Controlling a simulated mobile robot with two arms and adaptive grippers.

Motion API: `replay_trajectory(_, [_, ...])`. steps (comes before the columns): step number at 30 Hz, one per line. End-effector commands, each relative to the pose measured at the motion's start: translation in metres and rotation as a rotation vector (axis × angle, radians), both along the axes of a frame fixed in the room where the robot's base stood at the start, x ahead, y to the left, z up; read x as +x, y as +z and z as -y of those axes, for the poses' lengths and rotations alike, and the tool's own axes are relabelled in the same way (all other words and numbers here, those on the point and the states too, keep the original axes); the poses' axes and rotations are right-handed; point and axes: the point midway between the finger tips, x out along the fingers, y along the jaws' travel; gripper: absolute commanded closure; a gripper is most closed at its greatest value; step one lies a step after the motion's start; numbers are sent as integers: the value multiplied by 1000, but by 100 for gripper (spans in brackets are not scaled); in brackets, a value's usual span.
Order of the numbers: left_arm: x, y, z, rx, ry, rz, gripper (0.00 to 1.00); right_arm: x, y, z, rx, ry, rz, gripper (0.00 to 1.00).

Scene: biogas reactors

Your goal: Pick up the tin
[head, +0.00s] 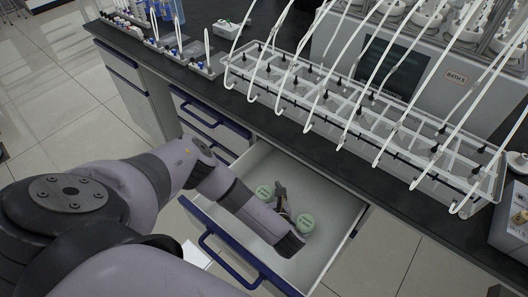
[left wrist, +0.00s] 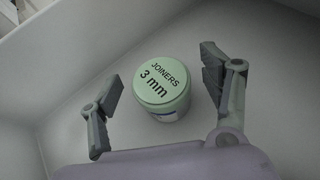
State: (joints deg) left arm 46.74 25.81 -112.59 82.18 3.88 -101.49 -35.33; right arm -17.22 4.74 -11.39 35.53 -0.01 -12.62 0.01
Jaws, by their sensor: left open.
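In the left wrist view a tin marked "JOINERS 3 mm" (left wrist: 161,88) stands upright on the drawer floor. The fingers of my left gripper (left wrist: 162,72) are spread on either side of it, with gaps. My right gripper is not in view.
The white drawer (head: 335,212) is pulled out below the dark bench top (head: 225,92), its walls around the gripper. A clear rack with white tubes (head: 370,125) runs along the bench edge above. Small trays (head: 180,52) stand at the far left.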

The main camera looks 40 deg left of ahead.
Motion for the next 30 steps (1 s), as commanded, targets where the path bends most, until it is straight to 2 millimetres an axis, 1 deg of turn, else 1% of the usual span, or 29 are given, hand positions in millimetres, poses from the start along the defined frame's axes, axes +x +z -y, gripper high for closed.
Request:
replay_trajectory(3, [4, -3, -5, -1, 0, 1, 29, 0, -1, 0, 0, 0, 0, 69])
replay_trajectory(9, [4, -3, -5, -1, 0, 0, 29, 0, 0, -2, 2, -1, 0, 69])
replay_trajectory(30, [4, -3, -5, -1, 0, 0, 75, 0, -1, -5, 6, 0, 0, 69])
